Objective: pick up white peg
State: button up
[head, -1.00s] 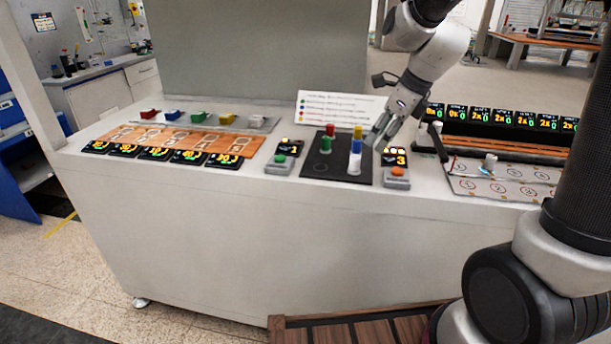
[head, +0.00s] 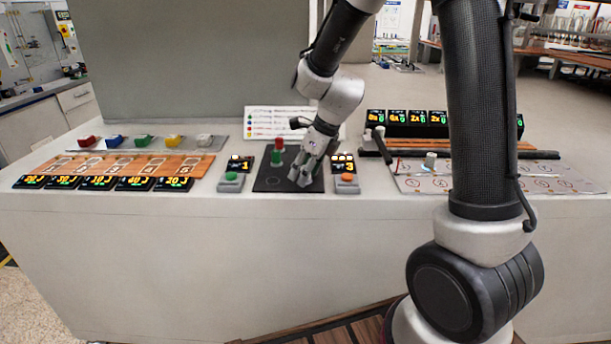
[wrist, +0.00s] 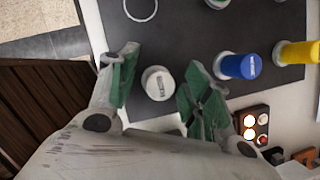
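The white peg (wrist: 158,84) stands on the black board (wrist: 185,35) in the wrist view, seen from above. My gripper (wrist: 162,76) is open, with one green-padded finger on each side of the peg and gaps between. In the head view my gripper (head: 302,180) is low over the right part of the black board (head: 272,184) and hides the white peg. A blue peg (wrist: 240,67) and a yellow peg (wrist: 298,52) stand to the right in the wrist view. A red peg (head: 279,144) and a green peg (head: 276,158) stand left of my gripper in the head view.
A green-button box (head: 231,182) stands left of the board and an orange-button box (head: 346,184) stands close on its right. A sign (head: 265,122) stands behind. Coloured blocks and a wooden strip (head: 120,166) lie further left.

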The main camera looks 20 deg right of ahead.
grip_shut()
